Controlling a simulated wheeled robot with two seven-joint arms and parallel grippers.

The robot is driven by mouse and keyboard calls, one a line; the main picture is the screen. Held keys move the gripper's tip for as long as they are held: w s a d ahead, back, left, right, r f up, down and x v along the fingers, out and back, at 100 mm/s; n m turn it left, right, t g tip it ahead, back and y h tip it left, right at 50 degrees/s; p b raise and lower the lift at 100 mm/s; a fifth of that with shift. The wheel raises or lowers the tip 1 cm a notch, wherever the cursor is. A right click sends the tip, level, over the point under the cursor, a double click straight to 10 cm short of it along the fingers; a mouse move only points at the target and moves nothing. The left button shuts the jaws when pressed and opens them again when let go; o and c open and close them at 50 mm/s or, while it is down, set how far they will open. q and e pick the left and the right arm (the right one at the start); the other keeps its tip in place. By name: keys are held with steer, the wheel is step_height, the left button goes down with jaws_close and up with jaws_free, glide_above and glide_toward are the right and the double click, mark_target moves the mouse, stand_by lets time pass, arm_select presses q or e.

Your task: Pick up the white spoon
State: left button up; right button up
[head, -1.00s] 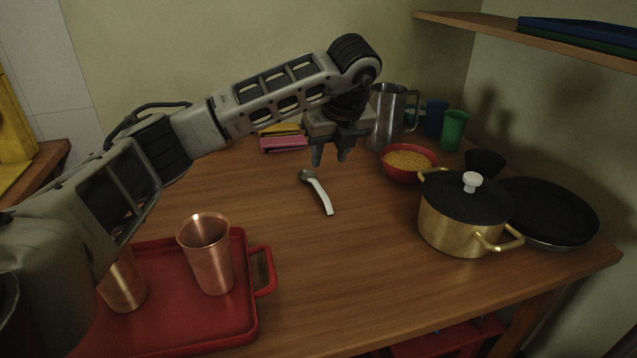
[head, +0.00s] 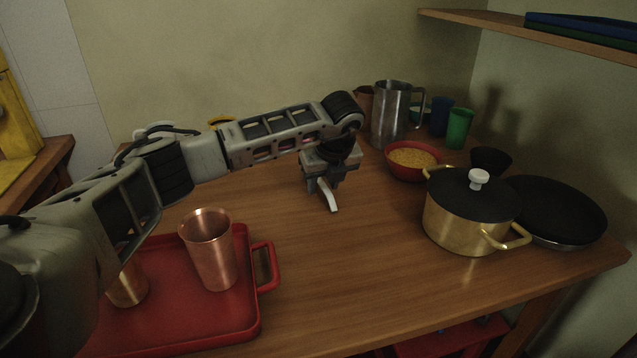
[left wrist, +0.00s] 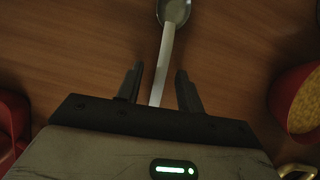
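The white spoon (head: 331,197) lies on the wooden table; in the head view its white handle end shows below my left gripper, and the rest is hidden by the gripper. In the left wrist view the spoon (left wrist: 166,60) has a white handle running between my fingers and a grey metal bowl at the top. My left gripper (head: 325,189) is low over the spoon, pointing down. Its two fingers (left wrist: 157,82) are apart, one on each side of the handle, with gaps on both sides. My right gripper is not in view.
A red bowl (head: 412,176) of yellow food, a steel pitcher (head: 388,115) and a brass pot (head: 455,228) with black lid stand to the right. A red tray (head: 190,322) with copper cups (head: 210,252) is at front left. The table's middle front is clear.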

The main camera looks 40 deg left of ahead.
arm_select(q)
jaws_close()
steer(key=shift+r, duration=0.1)
